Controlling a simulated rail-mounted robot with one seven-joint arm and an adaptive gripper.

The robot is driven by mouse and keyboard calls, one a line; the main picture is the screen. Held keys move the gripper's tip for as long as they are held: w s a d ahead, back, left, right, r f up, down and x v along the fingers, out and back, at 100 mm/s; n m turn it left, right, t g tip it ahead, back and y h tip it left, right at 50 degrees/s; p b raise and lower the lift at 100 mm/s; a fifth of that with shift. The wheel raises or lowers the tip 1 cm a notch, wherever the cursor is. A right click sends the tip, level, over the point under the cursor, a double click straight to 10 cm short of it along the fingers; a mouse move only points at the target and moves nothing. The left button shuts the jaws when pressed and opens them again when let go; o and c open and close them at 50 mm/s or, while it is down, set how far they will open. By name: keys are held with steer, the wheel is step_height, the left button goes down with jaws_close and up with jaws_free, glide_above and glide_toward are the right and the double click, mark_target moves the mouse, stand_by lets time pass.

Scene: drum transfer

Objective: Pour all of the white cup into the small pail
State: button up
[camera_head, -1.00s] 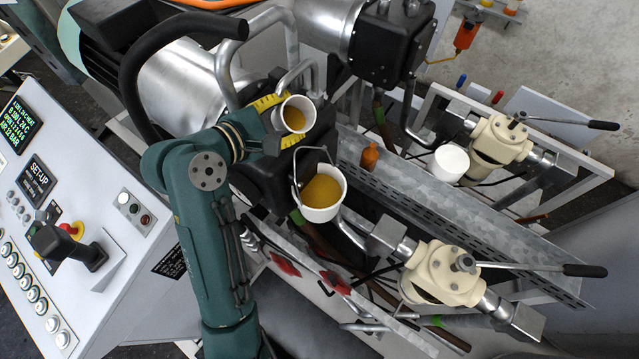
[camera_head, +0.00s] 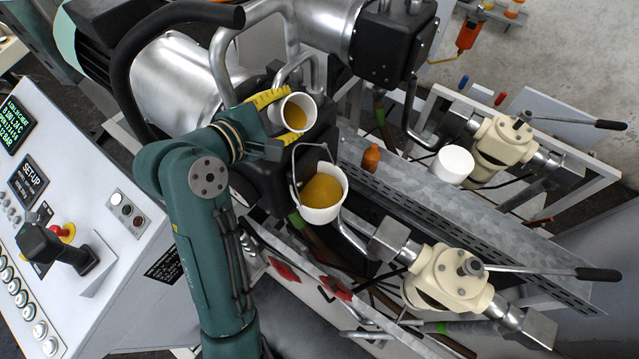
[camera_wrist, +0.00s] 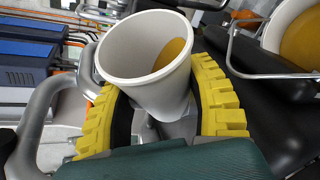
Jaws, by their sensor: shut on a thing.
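The white cup (camera_head: 308,108) holds a yellow-orange content and is gripped between the yellow ridged fingers of my gripper (camera_head: 280,116). In the wrist view the cup (camera_wrist: 130,62) is tilted, with its content lying toward one side below the rim. My gripper (camera_wrist: 160,115) is shut around its lower wall. The small pail (camera_head: 320,214) is white with a thin wire handle and stands below and slightly right of the cup in the head view. It holds a mound of the same yellow-orange content. Part of the pail (camera_wrist: 268,40) shows at the wrist view's top right. No stream between them is visible.
Grey pipes and a black housing lie close behind the cup. A cream valve (camera_head: 445,278) with a long lever stands right of the pail. A brown bottle (camera_head: 370,158) and a white container (camera_head: 453,164) stand on the metal tray (camera_head: 410,185).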

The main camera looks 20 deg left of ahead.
steer(key=shift+f+m+t+y+b, duration=0.35)
steer(key=shift+m+b, duration=0.35)
steer(key=shift+b, duration=1.45)
steer(key=shift+r+m+t+y+b, duration=0.4)
steer(key=shift+m+b, duration=0.2)
steer(key=shift+b, duration=0.85)
steer(key=shift+s+d+f+m+t+b, duration=0.15)
steer(key=shift+s+d+f+m+b, duration=0.2)
steer(key=shift+b, duration=0.5)
steer(key=shift+s+d+m+t+b, duration=0.1)
steer(key=shift+d+m+b, duration=0.35)
steer(key=shift+b, duration=0.35)
steer(key=shift+d+r+b, duration=0.15)
steer(key=shift+r+b, duration=0.1)
steer(key=shift+b, duration=0.15)
steer(key=shift+r, duration=0.1)
